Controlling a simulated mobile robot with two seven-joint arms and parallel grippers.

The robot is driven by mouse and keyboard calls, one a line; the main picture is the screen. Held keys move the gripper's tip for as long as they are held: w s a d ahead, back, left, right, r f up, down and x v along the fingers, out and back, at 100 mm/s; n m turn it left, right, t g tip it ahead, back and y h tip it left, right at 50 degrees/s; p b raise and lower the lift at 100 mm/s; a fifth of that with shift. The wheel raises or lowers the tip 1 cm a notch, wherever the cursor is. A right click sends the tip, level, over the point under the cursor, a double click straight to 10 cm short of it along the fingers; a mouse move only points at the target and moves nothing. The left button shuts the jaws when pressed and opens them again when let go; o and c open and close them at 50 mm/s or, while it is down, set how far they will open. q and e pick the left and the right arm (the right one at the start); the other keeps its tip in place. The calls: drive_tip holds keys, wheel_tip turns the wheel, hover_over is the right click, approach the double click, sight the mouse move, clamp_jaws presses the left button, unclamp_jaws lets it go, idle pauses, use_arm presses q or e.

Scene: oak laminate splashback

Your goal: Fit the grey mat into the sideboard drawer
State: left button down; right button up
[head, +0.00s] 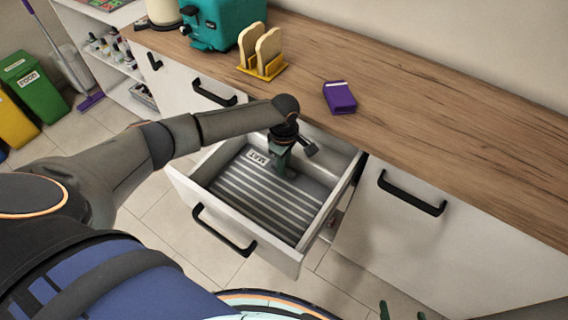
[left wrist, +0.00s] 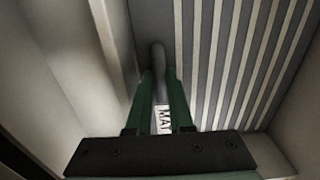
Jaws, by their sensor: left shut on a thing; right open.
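The grey mat (head: 262,205), striped in lighter grey with a white MAT label, lies inside the pulled-out sideboard drawer (head: 235,232). It also shows in the left wrist view (left wrist: 235,60), lying along the drawer floor. My left gripper (head: 284,172) reaches down into the drawer near its back. In the left wrist view its green fingers (left wrist: 160,75) are shut on a narrow grey part of the mat beside the label. The fingers hide some of the mat. My right gripper (head: 400,312) shows only its green fingertips, apart and empty, at the bottom right edge of the head view.
The wooden worktop (head: 430,110) overhangs the back of the drawer. On it are a purple box (head: 340,97), a yellow toast rack (head: 262,68) with bread and a teal appliance (head: 222,22). A closed cabinet front (head: 400,240) stands right of the drawer. Bins (head: 35,85) stand far left.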

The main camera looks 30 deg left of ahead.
use_arm(q)
drive_tip(key=c, duration=1.1)
unclamp_jaws()
drive_tip(key=shift+r, duration=0.1)
wheel_tip(320, 180, up, 12)
drive_tip(key=shift+r+p, duration=0.1)
drive_tip(key=shift+p, duration=0.9)
drive_tip(key=shift+d, duration=0.1)
